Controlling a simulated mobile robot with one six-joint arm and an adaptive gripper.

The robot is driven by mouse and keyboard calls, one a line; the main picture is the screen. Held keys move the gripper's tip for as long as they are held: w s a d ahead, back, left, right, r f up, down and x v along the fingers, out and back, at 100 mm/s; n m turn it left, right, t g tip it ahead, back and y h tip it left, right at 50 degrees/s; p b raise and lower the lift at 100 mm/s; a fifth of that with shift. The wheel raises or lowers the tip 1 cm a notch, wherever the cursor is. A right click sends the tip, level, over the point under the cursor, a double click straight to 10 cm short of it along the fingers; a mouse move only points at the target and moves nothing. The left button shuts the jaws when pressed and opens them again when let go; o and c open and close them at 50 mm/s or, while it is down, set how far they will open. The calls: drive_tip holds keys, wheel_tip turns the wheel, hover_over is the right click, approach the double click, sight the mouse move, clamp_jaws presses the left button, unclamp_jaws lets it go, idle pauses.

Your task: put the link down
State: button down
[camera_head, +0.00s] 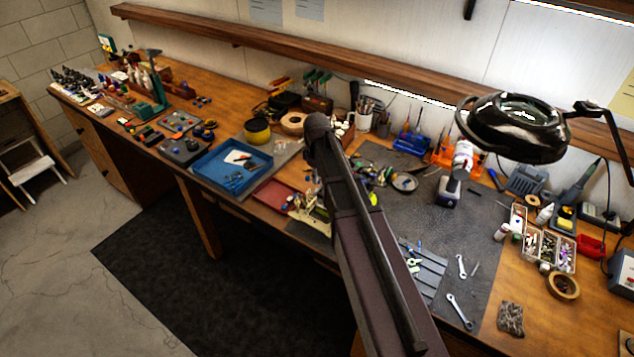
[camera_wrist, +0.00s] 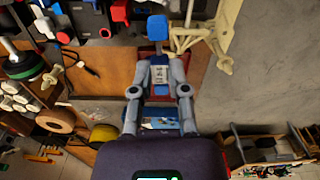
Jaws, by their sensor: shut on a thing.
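My gripper (camera_wrist: 160,66) shows in the wrist view, its two grey fingers drawn together at the middle. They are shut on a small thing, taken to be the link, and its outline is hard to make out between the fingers. A blue block (camera_wrist: 157,27) shows just past the fingertips; I cannot tell whether it touches what I hold. A cream-coloured frame-like piece (camera_wrist: 202,36) is beside the fingertips on the right. In the head view my arm hides the gripper and the held thing, near the cream piece (camera_head: 316,216) on the bench.
The wooden bench (camera_head: 226,126) is crowded. A blue tray (camera_head: 205,172) and a red tray (camera_head: 272,192) lie left of my arm. A grey mat (camera_head: 455,235) to the right has bare room, with wrenches (camera_head: 459,312) at its front. A black lamp (camera_head: 512,128) overhangs the right.

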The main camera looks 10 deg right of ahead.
drive_tip(key=w+f+n+b, duration=0.5)
drive_tip(key=w+n, duration=0.6)
drive_tip(key=n, duration=0.4)
drive_tip(key=shift+w+a, duration=0.25)
drive_tip(key=shift+a, duration=0.2)
drive_tip(key=shift+a, duration=0.1)
